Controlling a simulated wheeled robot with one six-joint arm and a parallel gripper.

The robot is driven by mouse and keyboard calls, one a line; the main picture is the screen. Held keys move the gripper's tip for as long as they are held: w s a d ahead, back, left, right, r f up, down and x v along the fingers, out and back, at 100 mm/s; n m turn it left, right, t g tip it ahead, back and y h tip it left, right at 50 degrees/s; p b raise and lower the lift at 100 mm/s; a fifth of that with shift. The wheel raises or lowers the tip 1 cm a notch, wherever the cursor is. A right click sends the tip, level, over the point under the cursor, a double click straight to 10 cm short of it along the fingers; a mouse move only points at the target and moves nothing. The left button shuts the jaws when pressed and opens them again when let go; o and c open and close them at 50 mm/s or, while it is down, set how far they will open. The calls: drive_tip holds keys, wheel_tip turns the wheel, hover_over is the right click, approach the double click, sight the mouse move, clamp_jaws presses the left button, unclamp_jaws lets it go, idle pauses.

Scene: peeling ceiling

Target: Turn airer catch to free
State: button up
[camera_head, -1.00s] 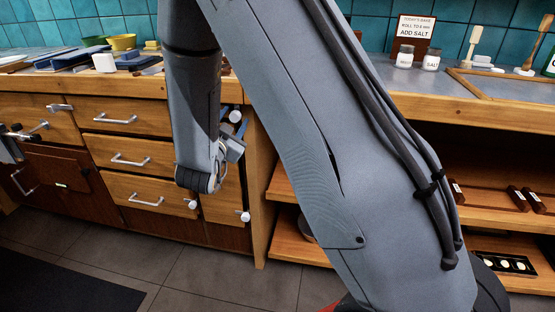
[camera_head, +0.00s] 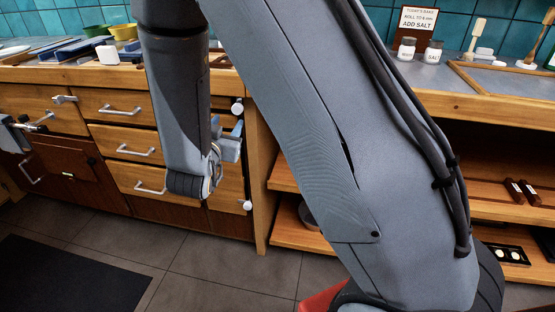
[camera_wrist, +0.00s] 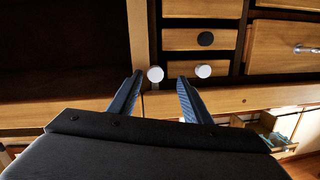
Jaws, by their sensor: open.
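My gripper (camera_head: 238,138) is open and empty in front of the right end of the wooden drawer unit, partly hidden by my arm in the head view. In the wrist view its two blue-grey fingers (camera_wrist: 159,78) stand apart, with a round white knob (camera_wrist: 155,74) showing between their tips. I cannot tell whether they touch it. A second white knob (camera_wrist: 203,71) shows just right of the right finger. In the head view one white knob (camera_head: 237,107) is above the gripper and another (camera_head: 247,205) below it. No part is clearly recognisable as the airer catch.
Drawers with bar handles (camera_head: 136,151) lie left of my gripper. A black knob (camera_wrist: 205,38) is on a small drawer. Open shelves (camera_head: 285,237) stand to the right. Jars (camera_head: 433,52) and a sign are on the worktop. A dark mat (camera_head: 65,275) lies on the tiled floor.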

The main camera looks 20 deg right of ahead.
drive_tip(key=s+d+r+n+g+y+p, duration=0.1)
drive_tip(key=s+r+n+g+y+p, duration=0.1)
drive_tip(key=s, duration=0.7)
drive_tip(key=s+d+r+n+g+y+p, duration=0.1)
drive_tip(key=s+n+g+y+p, duration=0.2)
drive_tip(key=s+g+p, duration=0.2)
drive_tip(key=s+d+r+n+g+y+p, duration=0.1)
drive_tip(key=s+g, duration=0.5)
drive_tip(key=s, duration=0.7)
drive_tip(key=shift+s+r+n+y+p, duration=0.35)
drive_tip(key=shift+r+n+y+p, duration=0.5)
drive_tip(key=shift+y+p, duration=0.6)
drive_tip(key=shift+h, duration=0.25)
drive_tip(key=shift+s+d+r+g, duration=0.1)
drive_tip(key=shift+s+d+g, duration=0.2)
drive_tip(key=shift+s, duration=0.3)
drive_tip(key=shift+s+d+r+g, duration=0.1)
drive_tip(key=shift+s+d+g, duration=0.15)
drive_tip(key=shift+s, duration=0.3)
